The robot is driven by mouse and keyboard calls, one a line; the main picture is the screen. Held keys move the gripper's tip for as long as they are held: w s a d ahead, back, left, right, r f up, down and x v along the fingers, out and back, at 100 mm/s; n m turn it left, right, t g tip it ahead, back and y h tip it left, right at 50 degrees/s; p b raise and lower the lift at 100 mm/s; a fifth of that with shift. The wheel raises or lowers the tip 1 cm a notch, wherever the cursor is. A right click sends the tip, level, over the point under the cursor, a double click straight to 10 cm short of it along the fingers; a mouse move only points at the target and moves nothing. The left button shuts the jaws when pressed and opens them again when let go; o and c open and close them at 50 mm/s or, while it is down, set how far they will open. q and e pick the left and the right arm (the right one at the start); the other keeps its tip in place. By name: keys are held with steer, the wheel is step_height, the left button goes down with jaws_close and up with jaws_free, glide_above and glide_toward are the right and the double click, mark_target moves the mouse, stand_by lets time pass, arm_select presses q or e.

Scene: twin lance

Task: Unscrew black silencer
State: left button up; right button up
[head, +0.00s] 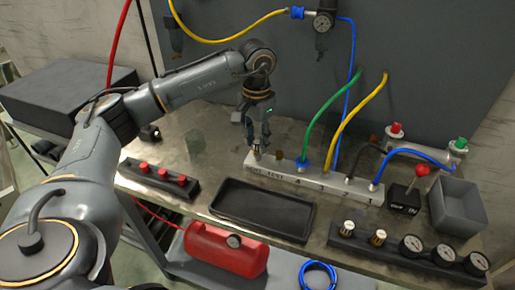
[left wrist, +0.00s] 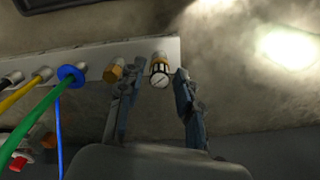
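A silencer with a brass base, dark ribs and a pale slotted end (left wrist: 160,74) sits in the end port of the white manifold (left wrist: 140,47) in the left wrist view. My left gripper (left wrist: 155,78) is open, one finger on each side of that silencer, with gaps still showing. In the head view my left gripper (head: 258,138) points down over the manifold's left end (head: 264,171), and its fingers partly hide the silencer (head: 257,154). A plain brass fitting (left wrist: 113,71) stands in the neighbouring port, close to one finger. My right gripper is not in view.
Green (head: 325,110), yellow (head: 360,112) and blue hoses rise from the manifold to the right. A black tray (head: 262,225) lies in front. A rail with red caps (head: 164,176), a dark rail with gauges (head: 411,246) and a grey bin (head: 458,210) flank it.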

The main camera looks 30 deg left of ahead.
arm_select(q)
jaws_close()
steer(key=n, duration=0.6)
steer(key=shift+n, duration=0.3)
steer(key=n+p, duration=0.1)
steer(key=n, duration=0.4)
steer(key=shift+r+n, duration=0.1)
steer(key=shift+n, duration=0.2)
steer(key=n, duration=0.7)
steer(key=shift+w+p, duration=0.1)
steer(key=shift+p, duration=0.25)
steer(key=n, duration=0.6)
steer(key=shift+p, duration=0.35)
jaws_free()
